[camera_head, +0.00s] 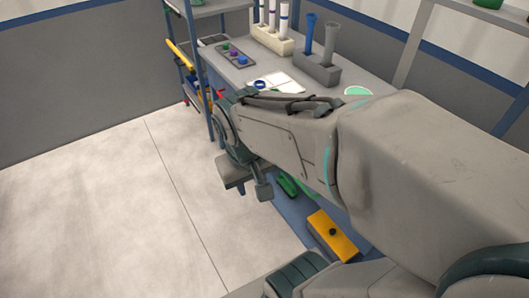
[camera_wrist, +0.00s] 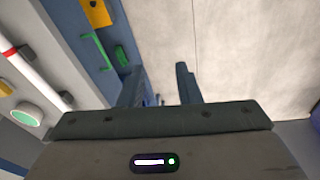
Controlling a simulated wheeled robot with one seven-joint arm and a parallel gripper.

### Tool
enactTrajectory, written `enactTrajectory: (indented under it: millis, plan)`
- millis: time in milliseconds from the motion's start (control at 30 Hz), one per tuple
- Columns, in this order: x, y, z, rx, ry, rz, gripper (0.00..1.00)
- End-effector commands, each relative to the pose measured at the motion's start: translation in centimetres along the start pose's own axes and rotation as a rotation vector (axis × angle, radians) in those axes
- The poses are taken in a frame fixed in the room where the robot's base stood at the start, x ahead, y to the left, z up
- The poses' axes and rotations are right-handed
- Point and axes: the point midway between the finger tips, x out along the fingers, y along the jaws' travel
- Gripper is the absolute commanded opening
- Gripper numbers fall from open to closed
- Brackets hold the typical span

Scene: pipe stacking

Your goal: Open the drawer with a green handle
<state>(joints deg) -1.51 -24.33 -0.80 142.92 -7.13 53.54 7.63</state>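In the wrist view a bright green bar handle (camera_wrist: 93,38) is fixed on a blue drawer front (camera_wrist: 72,20), left of my gripper (camera_wrist: 160,76). A darker green piece (camera_wrist: 122,57) sits beside the handle, nearer my fingers. My gripper's two fingers are apart, with bare floor showing between them and nothing held. In the head view my gripper (camera_head: 248,190) hangs in front of the bench, left of the dark green piece (camera_head: 287,185) and apart from it. My arm hides much of the drawer front there.
A yellow block with a dark knob (camera_head: 333,235) is on the blue front, lower right. The bench top (camera_head: 235,70) carries tube racks (camera_head: 318,68), a button panel (camera_head: 236,54) and small items. A blue-post shelf (camera_head: 198,60) stands at its left. The floor (camera_head: 110,210) at left is clear.

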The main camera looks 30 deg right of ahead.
Motion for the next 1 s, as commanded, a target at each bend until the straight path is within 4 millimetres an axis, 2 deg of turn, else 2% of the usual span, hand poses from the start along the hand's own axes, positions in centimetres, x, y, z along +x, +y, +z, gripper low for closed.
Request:
enactTrajectory:
  millis: [33,200,367,600,800,1000]
  plan:
    - [3.4,0.4,0.4,0.001,-0.058,0.049,0.31]
    - [11.0,2.9,0.9,0.004,-0.223,0.292,0.31]
    - [17.1,5.4,0.3,-0.009,-0.304,0.56,0.31]
    - [25.3,8.0,-2.9,-0.076,-0.261,0.964,0.31]
    - [30.3,8.2,-6.2,-0.156,-0.128,1.186,0.31]
    - [32.2,7.9,-7.9,-0.201,-0.038,1.269,0.31]
